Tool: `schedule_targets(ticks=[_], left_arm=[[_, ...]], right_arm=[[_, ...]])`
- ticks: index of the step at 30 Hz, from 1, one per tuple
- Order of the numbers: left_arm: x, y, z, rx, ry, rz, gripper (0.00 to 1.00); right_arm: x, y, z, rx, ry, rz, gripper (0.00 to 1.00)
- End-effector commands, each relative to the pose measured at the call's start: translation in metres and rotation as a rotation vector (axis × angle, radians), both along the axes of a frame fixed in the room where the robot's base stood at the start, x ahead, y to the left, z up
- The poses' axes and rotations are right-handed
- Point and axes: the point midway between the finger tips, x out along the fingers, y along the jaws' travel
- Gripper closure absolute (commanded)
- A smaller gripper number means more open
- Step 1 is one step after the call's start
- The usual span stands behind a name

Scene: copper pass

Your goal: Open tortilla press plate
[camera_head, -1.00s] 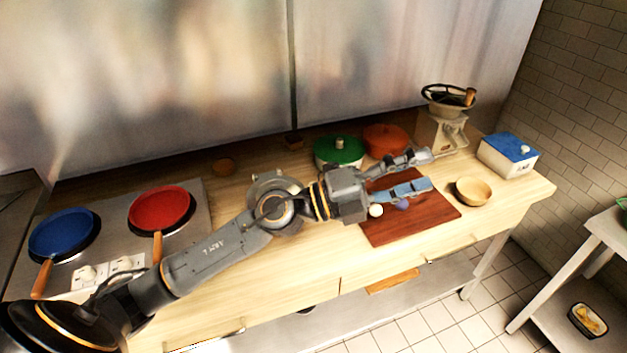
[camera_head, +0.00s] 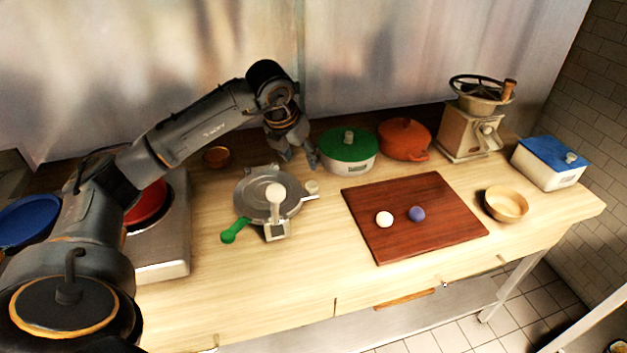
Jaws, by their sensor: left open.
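The tortilla press (camera_head: 257,190) is a round grey metal device on the wooden counter, left of the cutting board. Its upper plate looks flat and closed. My right gripper is not in view.
A cutting board (camera_head: 440,228) holds a white ball (camera_head: 384,219) and a purple ball (camera_head: 416,214). A green-lidded pot (camera_head: 347,165), an orange pot (camera_head: 404,139) and a grinder (camera_head: 470,131) stand behind. A wooden bowl (camera_head: 506,204) and blue-lidded box (camera_head: 548,165) are right. The front counter is clear.

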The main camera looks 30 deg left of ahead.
Motion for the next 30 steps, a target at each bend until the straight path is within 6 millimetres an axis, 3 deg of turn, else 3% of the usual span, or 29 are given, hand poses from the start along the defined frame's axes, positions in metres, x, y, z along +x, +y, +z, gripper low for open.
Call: schedule_targets(ticks=[3, 7, 10, 15, 18, 30], left_arm=[[0.008, 0.0, -0.021, -0.002, 0.008, -0.001, 0.47], [0.019, 0.0, -0.047, -0.002, 0.007, -0.001, 0.47], [0.027, 0.001, -0.067, -0.003, 0.006, -0.002, 0.47], [0.038, 0.001, -0.093, -0.004, 0.004, -0.002, 0.47], [0.043, 0.002, -0.103, -0.003, 0.003, -0.002, 0.47], [0.045, 0.003, -0.112, -0.002, 0.002, -0.004, 0.47]], right_arm=[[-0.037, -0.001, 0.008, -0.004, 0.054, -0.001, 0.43], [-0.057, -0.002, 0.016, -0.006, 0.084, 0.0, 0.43], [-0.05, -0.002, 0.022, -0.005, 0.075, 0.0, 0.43], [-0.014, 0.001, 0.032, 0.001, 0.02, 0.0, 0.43], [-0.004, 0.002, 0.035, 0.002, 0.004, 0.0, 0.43], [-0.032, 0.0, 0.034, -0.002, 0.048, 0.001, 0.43]])
